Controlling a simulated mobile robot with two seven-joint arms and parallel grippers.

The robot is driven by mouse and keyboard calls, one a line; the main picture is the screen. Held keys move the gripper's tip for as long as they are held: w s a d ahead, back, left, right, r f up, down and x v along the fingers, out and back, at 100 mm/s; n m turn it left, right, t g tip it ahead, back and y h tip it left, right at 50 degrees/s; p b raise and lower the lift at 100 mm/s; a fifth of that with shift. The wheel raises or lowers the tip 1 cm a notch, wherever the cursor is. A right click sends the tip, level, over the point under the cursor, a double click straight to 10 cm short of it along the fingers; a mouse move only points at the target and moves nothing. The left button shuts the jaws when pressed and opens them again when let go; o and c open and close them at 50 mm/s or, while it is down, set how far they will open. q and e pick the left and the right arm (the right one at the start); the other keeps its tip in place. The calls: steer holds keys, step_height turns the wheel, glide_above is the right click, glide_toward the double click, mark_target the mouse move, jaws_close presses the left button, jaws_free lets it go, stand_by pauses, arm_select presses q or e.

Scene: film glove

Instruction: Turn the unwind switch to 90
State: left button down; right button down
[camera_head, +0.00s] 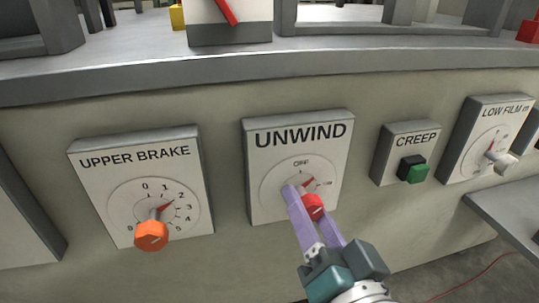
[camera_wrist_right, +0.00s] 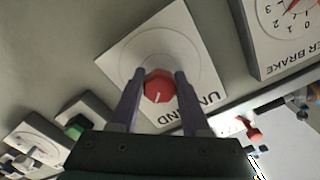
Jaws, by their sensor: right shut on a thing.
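The unwind panel (camera_head: 262,158) is a white box on the machine's front, with a round dial and a red knob (camera_head: 313,206). My right gripper (camera_head: 311,205) reaches up from below with purple fingers on both sides of the knob, shut on it. In the right wrist view the red knob (camera_wrist_right: 159,86) sits between the two fingers, over the dial. In the head view the dial's red pointer aims up and to the right, and the fingers hide part of the scale. My left gripper does not show.
The upper brake panel (camera_head: 100,185) with an orange knob (camera_head: 151,236) is to the left. The creep box (camera_head: 389,165) with black and green buttons and the low film panel (camera_head: 462,150) are to the right. A grey ledge (camera_head: 150,80) runs above.

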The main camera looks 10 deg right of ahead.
steer(key=m, duration=0.3)
steer(key=shift+r+m, duration=0.1)
steer(key=shift+m, duration=2.2)
steer(key=shift+c, duration=1.9)
jaws_free()
